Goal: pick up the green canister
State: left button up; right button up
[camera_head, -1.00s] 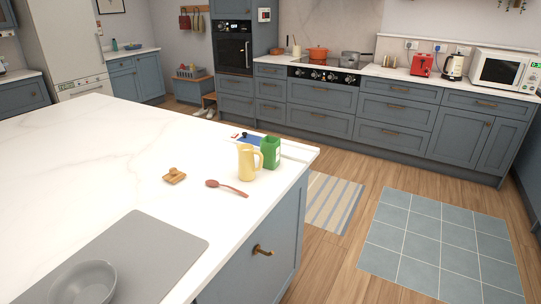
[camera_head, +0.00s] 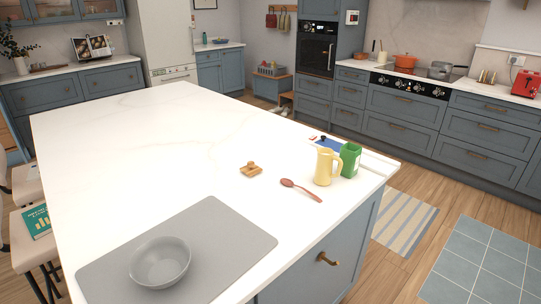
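The green canister (camera_head: 351,160) stands upright on the white island worktop (camera_head: 150,140), near its far right corner. A pale yellow jug (camera_head: 324,168) stands just left of it and in front, hiding part of its left side. Neither of my grippers shows in the head view.
A reddish spoon (camera_head: 301,189), a small wooden item (camera_head: 251,170) and a blue item (camera_head: 327,144) lie near the jug. A grey bowl (camera_head: 160,262) sits on a grey mat (camera_head: 232,240) at the near side. Wooden floor (camera_head: 400,262) is open right of the island.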

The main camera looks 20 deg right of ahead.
aim_at(350, 153)
jog(key=i+l+u, duration=0.1)
jog(key=l+u, duration=0.8)
jog(key=l, duration=0.25)
jog(key=l+u, duration=0.4)
jog(key=l, duration=0.2)
jog(key=k+l+u, duration=0.2)
jog(key=l+u, duration=0.25)
jog(key=l, duration=0.1)
